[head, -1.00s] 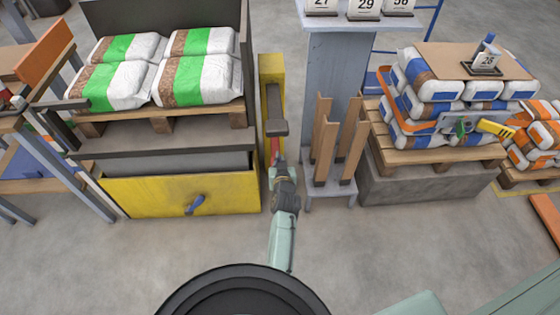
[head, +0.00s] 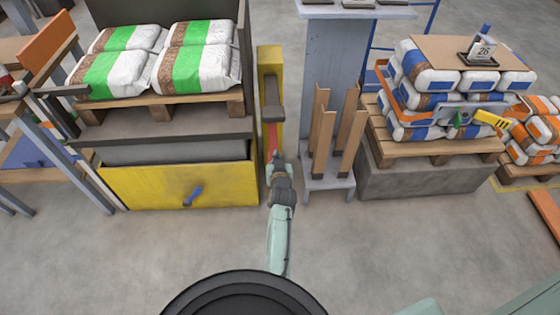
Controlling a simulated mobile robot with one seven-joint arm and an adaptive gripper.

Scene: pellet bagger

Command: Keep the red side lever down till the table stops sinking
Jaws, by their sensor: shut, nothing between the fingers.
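The lift table (head: 160,133) is a dark platform over grey bellows and a yellow base (head: 140,188). It carries a wooden pallet of white, green and brown sacks (head: 195,70). A gap with bellows shows between platform and base. To its right stands a yellow post (head: 270,60) with a dark grey block (head: 272,114). The red side lever (head: 273,138) shows as a narrow strip below that block. My gripper (head: 276,158) is shut and empty at the strip's lower end. My gripper hides part of this area, and I cannot tell whether it touches the lever.
A grey stand (head: 335,70) with upright wooden posts (head: 322,130) is close on the right. Beyond it, blue-white sacks (head: 440,75) sit on a pallet on a grey block. A blue handle (head: 193,195) sticks out of the yellow base. The floor in front is clear.

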